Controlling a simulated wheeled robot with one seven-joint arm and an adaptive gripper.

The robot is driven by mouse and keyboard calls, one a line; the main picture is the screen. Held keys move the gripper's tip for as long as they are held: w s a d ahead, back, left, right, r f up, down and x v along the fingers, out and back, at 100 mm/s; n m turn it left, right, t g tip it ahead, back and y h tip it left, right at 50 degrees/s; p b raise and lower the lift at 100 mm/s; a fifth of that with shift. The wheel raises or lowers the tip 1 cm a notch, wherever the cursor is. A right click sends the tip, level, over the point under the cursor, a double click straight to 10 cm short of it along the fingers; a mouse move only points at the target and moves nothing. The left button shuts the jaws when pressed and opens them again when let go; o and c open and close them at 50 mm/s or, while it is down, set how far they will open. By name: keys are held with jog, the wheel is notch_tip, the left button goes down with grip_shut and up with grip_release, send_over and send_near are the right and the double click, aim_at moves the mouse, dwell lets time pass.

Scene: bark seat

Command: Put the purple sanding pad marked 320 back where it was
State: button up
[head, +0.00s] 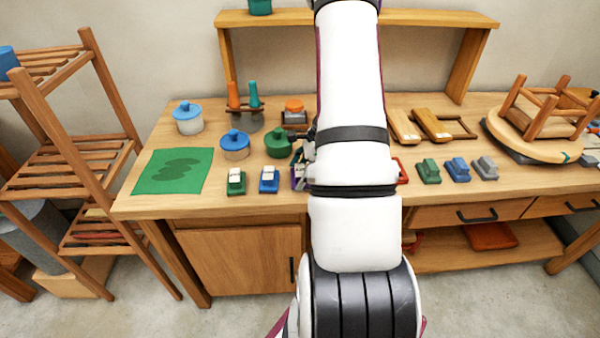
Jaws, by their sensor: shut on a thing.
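My white arm reaches forward over the bench and hides most of my gripper. Only a dark sliver of my gripper (309,144) shows at the arm's left edge. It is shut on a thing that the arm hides. Just below that sliver, a small purple piece with a pale top (298,177) peeks out at the bench front. I cannot tell whether it is the sanding pad or a holder, nor whether it touches the gripper. No 320 marking is readable. To its left stand a blue block (269,180) and a green block (236,181), both with whitish tops.
Right of the arm are a red frame edge (403,171) and green (428,172), blue (457,170) and grey (485,168) blocks. Lidded pots (235,145) stand behind the left blocks. A green mat (173,171) lies left. An upturned stool (540,125) sits right.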

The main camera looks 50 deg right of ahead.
jog(key=shift+f, duration=0.2)
jog(key=o, duration=1.3)
jog(key=shift+r, duration=0.15)
